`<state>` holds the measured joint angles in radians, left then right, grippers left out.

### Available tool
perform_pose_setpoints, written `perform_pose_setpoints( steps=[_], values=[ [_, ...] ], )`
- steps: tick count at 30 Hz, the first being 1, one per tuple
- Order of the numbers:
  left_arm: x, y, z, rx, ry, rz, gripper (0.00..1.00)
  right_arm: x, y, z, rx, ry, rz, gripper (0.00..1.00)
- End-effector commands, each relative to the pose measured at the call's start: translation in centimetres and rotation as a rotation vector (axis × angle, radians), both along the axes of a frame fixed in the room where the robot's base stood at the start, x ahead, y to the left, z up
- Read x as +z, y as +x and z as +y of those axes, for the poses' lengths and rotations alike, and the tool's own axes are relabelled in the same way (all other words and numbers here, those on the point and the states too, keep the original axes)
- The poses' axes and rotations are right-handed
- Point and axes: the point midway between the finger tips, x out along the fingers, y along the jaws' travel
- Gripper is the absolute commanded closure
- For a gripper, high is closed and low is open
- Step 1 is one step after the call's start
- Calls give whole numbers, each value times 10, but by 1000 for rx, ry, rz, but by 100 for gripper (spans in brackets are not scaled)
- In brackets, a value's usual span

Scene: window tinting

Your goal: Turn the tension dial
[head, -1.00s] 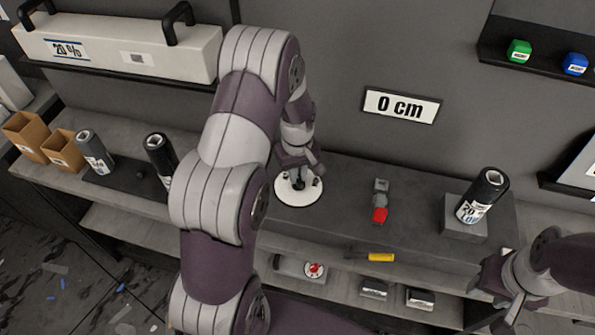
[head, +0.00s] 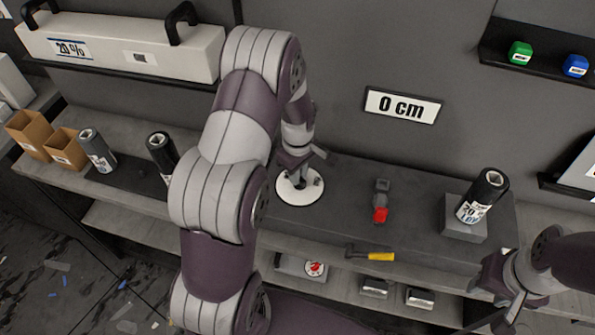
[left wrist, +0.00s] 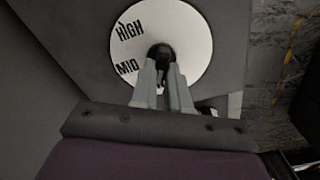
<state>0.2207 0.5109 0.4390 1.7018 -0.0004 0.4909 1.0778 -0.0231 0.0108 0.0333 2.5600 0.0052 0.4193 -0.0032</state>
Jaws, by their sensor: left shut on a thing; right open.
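The tension dial is a white disc (head: 301,190) on the dark bench top, below the 0 cm sign. In the left wrist view the dial (left wrist: 196,28) shows the words HIGH and MID on its left part and a black knob (left wrist: 161,53) at its middle. My left gripper (head: 297,172) points down over the dial, and in the left wrist view its fingers (left wrist: 163,80) are shut on the knob. The fingers and wrist hide part of the disc, including any other marks. My right gripper (head: 497,285) is open and empty at the lower right, in front of the bench.
A red and grey tool (head: 380,205) lies right of the dial. A dark roll (head: 482,195) leans on a grey block (head: 462,222) further right. A yellow-handled tool (head: 375,256) lies near the lower front. The 0 cm sign (head: 402,105) hangs on the wall.

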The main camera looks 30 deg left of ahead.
Motion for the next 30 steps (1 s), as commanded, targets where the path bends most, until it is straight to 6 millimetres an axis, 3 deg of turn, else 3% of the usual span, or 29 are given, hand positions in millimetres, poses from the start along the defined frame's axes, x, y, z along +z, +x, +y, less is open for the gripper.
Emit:
perform_pose_setpoints(
  steps=[8, 9, 10, 11, 20, 23, 30],
  values=[
    [1, 1, 0, 2, 0, -3, 100, 0, 0, 0, 0, 0, 0, 57],
    [1, 1, 0, 2, 0, -3, 72, 0, 0, 0, 0, 0, 0, 57],
    [1, 1, 0, 2, 0, -3, 62, 0, 0, 0, 0, 0, 0, 57],
    [1, 1, 0, 2, 0, -2, 60, 0, 0, 0, 0, 0, 0, 57],
    [3, 1, 0, 0, 0, -3, 60, -1, 0, 0, 0, 0, 0, 57],
    [17, 2, 0, 0, 1, -7, 60, -4, 0, 0, 0, 0, 0, 57],
    [81, 2, 0, 0, 2, -10, 60, -15, 0, 0, 0, 0, 0, 57]
  ],
)
